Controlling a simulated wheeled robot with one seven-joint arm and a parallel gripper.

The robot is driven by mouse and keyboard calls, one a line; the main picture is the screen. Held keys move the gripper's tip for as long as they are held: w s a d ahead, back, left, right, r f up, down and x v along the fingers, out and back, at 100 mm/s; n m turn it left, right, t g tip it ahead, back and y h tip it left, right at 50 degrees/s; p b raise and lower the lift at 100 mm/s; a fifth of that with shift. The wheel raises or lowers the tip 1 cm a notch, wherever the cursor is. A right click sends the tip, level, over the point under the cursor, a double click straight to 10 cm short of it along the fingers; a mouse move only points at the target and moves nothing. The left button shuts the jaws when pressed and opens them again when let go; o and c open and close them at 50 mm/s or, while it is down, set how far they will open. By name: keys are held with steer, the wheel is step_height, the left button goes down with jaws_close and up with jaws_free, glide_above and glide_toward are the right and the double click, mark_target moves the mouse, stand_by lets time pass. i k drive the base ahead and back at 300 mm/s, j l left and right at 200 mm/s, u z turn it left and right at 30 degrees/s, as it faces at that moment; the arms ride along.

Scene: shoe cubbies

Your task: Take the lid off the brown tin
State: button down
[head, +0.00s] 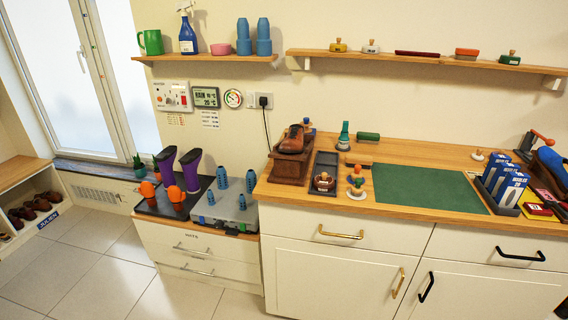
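I cannot make out a brown tin or its lid for certain at this size. A small brown item (323,182) sits at the front of a dark tray (325,160) on the wooden counter; I cannot tell whether it is a tin. Small flat red and yellow items (538,210) lie at the counter's right end, too small to read. My gripper is not in view.
A brown shoe (292,139) rests on a wooden box (289,169) left of the tray. Small knobbed items (356,187) stand right of it. A green mat (425,188) is bare. Blue boxes (497,178) stand right. Purple boots (191,170) stand on the lower left unit.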

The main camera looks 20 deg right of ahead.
mark_target(323, 180)
steer(key=i+l+u, duration=0.6)
steer(key=l, duration=0.4)
steer(key=i+l+u, duration=0.45)
steer(key=l, duration=0.35)
